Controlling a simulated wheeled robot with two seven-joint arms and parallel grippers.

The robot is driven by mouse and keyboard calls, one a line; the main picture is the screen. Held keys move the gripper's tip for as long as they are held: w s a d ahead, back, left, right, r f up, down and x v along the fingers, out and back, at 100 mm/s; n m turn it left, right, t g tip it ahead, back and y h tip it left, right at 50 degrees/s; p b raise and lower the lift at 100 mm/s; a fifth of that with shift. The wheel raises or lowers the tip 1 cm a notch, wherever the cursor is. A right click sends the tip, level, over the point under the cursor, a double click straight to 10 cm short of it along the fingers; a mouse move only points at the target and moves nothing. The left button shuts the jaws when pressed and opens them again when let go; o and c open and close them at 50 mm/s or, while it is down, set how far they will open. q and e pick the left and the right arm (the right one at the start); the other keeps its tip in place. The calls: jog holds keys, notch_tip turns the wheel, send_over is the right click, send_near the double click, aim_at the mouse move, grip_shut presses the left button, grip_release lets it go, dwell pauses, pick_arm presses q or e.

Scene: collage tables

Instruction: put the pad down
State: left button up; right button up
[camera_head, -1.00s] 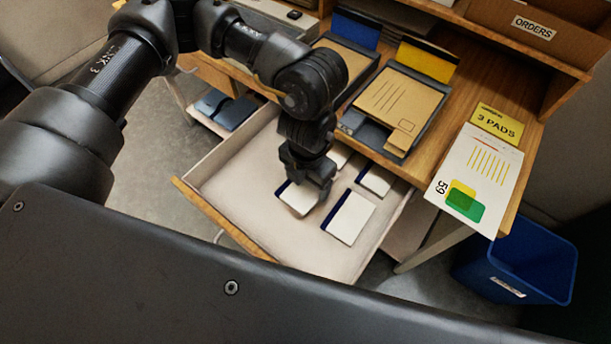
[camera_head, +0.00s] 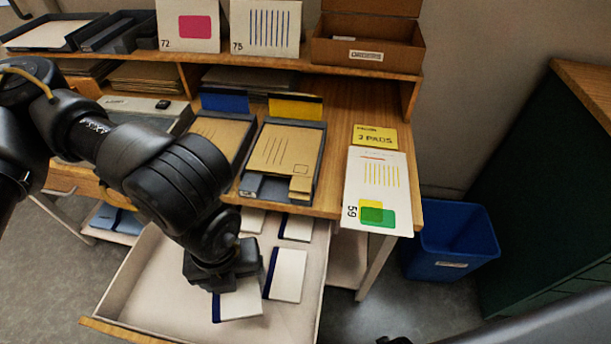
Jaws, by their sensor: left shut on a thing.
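My left gripper (camera_head: 228,284) points down over the open drawer (camera_head: 145,283) and is shut on a white pad (camera_head: 240,304) with a dark blue edge strip. The gripper hides the pad's upper part. The pad looks a little above the drawer floor, but the gap is hard to judge. Beside it on the right lies another white pad (camera_head: 288,275) with a blue edge. Farther back in the drawer are a pad (camera_head: 297,228) and a partly hidden pad (camera_head: 251,220). My right gripper is not in view.
A tray with a yellow tab (camera_head: 295,108) and a tray with a blue tab (camera_head: 224,101) hold brown envelopes on the desk. A "3 PADS" card (camera_head: 375,138) lies above a white sheet (camera_head: 362,187) at the right. A blue bin (camera_head: 450,240) stands on the floor.

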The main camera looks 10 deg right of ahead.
pick_arm(q)
jog(key=w+a+r+n, duration=0.4)
jog(key=w+a+n, duration=0.2)
jog(key=n, duration=0.9)
jog(key=w+a+r+n, duration=0.5)
jog(key=w+a+n, duration=0.2)
jog(key=n, duration=0.8)
jog(key=shift+w+a+r+n, duration=0.2)
jog(key=shift+a+r+n, duration=0.1)
jog(key=shift+a, duration=0.55)
